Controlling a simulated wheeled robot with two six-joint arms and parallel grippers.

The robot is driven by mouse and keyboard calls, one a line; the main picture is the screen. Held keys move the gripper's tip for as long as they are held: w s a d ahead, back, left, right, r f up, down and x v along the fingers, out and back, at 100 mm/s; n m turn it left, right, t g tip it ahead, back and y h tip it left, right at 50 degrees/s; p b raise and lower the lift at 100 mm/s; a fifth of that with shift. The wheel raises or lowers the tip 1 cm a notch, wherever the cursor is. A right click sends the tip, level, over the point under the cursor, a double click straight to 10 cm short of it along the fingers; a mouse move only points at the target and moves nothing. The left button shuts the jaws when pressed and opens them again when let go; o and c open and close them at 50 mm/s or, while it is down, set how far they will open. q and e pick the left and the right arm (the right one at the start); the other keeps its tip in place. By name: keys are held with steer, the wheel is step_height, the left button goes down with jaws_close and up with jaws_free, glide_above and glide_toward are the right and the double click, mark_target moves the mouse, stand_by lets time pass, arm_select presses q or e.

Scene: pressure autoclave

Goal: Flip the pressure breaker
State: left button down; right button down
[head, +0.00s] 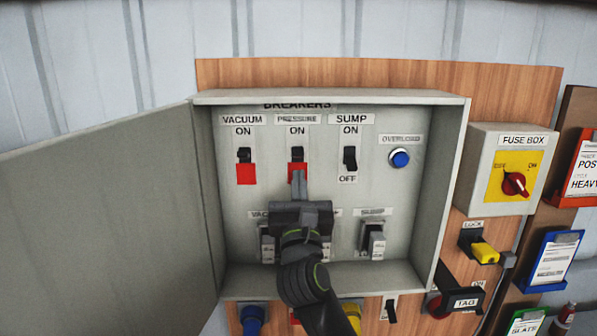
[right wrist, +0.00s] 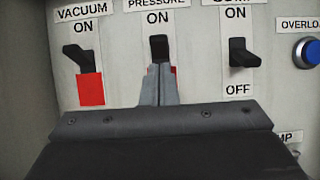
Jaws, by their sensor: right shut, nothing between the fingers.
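The pressure breaker (head: 297,155) is a black toggle in the open breaker box, below its PRESSURE and ON labels. It also shows in the right wrist view (right wrist: 159,47), just above my fingertips. A red patch under it is partly hidden by my fingers. My right gripper (head: 298,178) is shut and empty, with its fingertips (right wrist: 160,72) just below or against the toggle; I cannot tell whether they touch. Which way the toggle is set is hard to tell. My left gripper is not in view.
The vacuum breaker (head: 244,155), with a red patch below, is left of it; the sump breaker (head: 350,158) is right. A blue overload button (head: 399,158) is further right. The box door (head: 100,215) stands open at left. A fuse box (head: 499,150) is outside, right.

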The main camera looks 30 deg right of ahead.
steer(key=s+a+p, duration=0.2)
steer(key=s+a, duration=0.1)
steer(key=s, duration=0.3)
steer(key=shift+a+f, duration=0.25)
steer(key=shift+a, duration=0.1)
stand_by(0.4)
stand_by(0.3)
